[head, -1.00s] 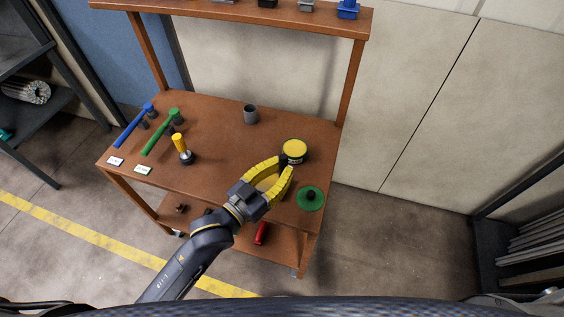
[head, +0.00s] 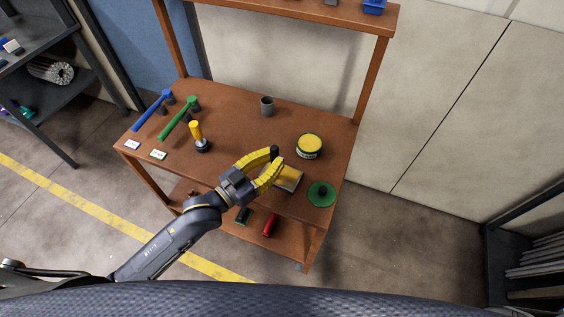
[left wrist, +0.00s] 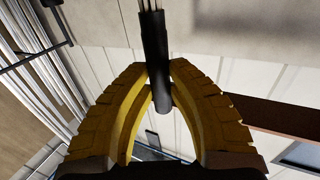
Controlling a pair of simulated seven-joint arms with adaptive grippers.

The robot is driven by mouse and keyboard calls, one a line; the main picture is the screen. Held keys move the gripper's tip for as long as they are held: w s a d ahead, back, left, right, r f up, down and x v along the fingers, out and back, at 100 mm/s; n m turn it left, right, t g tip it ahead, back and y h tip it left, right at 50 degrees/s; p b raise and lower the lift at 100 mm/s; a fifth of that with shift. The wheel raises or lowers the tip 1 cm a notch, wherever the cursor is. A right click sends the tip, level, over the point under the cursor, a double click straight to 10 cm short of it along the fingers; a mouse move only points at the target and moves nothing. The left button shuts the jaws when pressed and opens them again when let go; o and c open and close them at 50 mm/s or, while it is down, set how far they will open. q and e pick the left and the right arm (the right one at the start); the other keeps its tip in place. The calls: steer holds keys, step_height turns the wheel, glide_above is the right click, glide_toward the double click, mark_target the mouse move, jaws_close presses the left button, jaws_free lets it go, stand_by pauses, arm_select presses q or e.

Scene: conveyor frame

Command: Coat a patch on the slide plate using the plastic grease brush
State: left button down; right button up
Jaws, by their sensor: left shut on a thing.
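My left gripper (head: 277,157), with its yellow fingers, is shut on a dark rod-like handle (head: 275,152), which looks like the grease brush. In the left wrist view the dark handle (left wrist: 157,62) runs between the fingertips, with thin strands at its top edge. The gripper is above the workbench, left of a round tin (head: 309,146) with a yellow top. My right gripper is not in view.
On the bench (head: 235,121) are a green disc (head: 321,194) with a dark knob, a grey cup (head: 267,106), a yellow-handled tool (head: 197,136), and blue (head: 151,111) and green (head: 178,120) long-handled tools. A shelf rail (head: 290,10) crosses above. The bench middle is clear.

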arm_select(q)
steer(key=shift+w+a, duration=0.25)
steer(key=shift+a, duration=0.35)
steer(key=shift+w+a, duration=0.25)
steer(key=shift+a, duration=0.4)
steer(key=shift+w+a, duration=0.25)
steer(key=shift+a, duration=0.35)
steer(key=shift+s+d, duration=0.7)
steer(key=shift+d, duration=0.9)
steer(key=shift+s+d, duration=0.7)
steer(key=shift+d, duration=0.95)
steer(key=shift+s+d, duration=0.7)
steer(key=shift+d, duration=0.9)
step_height(320, 180, up, 8)
